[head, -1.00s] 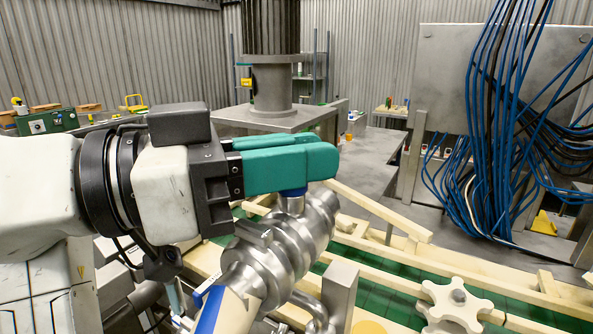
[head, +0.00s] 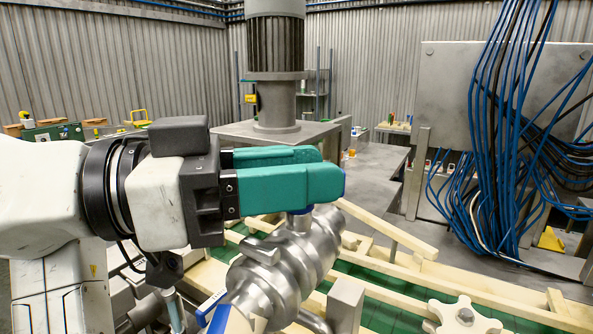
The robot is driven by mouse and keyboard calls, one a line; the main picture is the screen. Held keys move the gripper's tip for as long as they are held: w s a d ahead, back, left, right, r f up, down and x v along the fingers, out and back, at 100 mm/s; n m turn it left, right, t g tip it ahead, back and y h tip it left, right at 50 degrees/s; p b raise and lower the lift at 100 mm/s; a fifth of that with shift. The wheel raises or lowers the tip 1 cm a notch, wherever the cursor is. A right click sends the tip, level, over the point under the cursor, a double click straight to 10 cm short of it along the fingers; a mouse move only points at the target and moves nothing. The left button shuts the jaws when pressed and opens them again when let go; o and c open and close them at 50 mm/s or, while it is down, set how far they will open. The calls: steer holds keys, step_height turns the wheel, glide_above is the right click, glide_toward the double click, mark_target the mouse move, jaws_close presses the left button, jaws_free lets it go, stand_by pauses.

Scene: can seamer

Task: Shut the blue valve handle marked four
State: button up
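My gripper (head: 325,172), with two teal fingers, is above the steel valve body (head: 285,262) in the head view. A blue part (head: 300,211) shows on the valve stem just under the near finger, and a thin blue edge (head: 344,182) shows past the fingertips. This looks like a blue valve handle, mostly hidden by the fingers. No number can be read on it. Whether the fingers grip it cannot be seen. Another blue handle (head: 211,304) with a pale marking, too small to read, is lower left on the piping.
A cream star-shaped knob (head: 462,318) is at the lower right, beside a green conveyor (head: 380,312) with cream rails (head: 455,275). Blue cables (head: 500,130) hang from a grey cabinet (head: 445,95) at right. A steel column (head: 275,90) stands behind my gripper.

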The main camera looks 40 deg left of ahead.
steer(key=b+v, duration=0.2)
steer(key=v, duration=0.8)
steer(key=shift+s+a, duration=0.2)
steer(key=shift+f, duration=0.1)
